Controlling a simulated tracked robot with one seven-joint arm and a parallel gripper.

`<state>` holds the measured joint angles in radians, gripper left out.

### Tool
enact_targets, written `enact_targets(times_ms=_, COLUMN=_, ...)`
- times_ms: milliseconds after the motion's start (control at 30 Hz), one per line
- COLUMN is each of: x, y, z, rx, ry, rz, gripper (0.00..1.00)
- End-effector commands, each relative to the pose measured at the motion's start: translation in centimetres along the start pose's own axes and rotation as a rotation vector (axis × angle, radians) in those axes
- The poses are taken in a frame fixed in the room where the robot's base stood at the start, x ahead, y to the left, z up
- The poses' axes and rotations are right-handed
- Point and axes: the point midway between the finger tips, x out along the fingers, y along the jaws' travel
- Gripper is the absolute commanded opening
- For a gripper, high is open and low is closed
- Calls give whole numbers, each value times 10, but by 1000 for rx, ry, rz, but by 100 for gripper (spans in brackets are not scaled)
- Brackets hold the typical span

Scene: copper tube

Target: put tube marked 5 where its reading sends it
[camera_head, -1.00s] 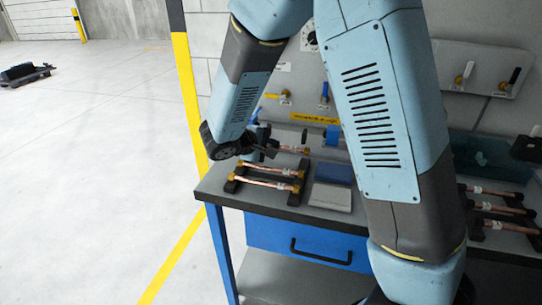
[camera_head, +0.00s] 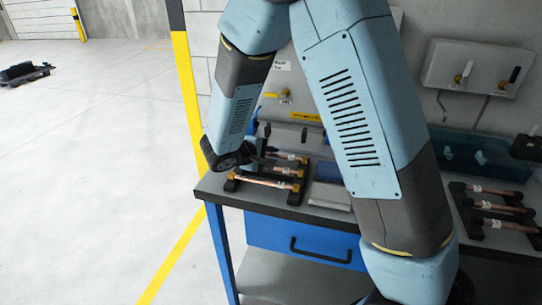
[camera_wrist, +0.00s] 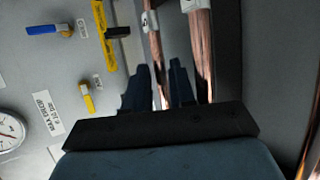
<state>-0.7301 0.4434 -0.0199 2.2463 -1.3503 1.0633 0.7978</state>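A dark rack (camera_head: 232,186) stands at the left end of the bench, with a front copper tube (camera_head: 265,182) and a middle copper tube (camera_head: 270,169) across it. A back copper tube (camera_head: 288,157) lies at or just above the rack's rear; contact is unclear. My gripper (camera_head: 262,156) is at this tube's left end. In the wrist view the back tube (camera_wrist: 155,60) runs between my gripper's narrowly spaced fingers (camera_wrist: 159,72). Another tube (camera_wrist: 201,60) passes right of them. White tags are visible, but their numbers are unreadable, so I cannot tell which is tube 5.
A second rack (camera_head: 470,215) with several tubes is at the right. A grey tray (camera_head: 330,197) and a blue tray (camera_head: 327,172) sit beside the left rack. A teal bin (camera_head: 488,160) is at the back right. The wall carries valves and a gauge (camera_wrist: 10,132).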

Motion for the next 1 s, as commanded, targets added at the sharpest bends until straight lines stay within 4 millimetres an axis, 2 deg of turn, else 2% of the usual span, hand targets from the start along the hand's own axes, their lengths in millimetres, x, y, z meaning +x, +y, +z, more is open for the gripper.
enact_targets(times_ms=167, x=-3, y=3, z=0, rx=1, ry=1, rz=0, gripper=24)
enact_targets(times_ms=267, x=-14, y=2, z=0, rx=1, ry=3, rz=1, gripper=24)
enact_targets(times_ms=700, x=-94, y=2, z=0, rx=0, ry=4, rz=1, gripper=24)
enact_targets(times_ms=833, x=-110, y=2, z=0, rx=0, ry=3, rz=1, gripper=24)
enact_targets(times_ms=1000, x=-121, y=2, z=0, rx=1, ry=2, rz=0, gripper=24)
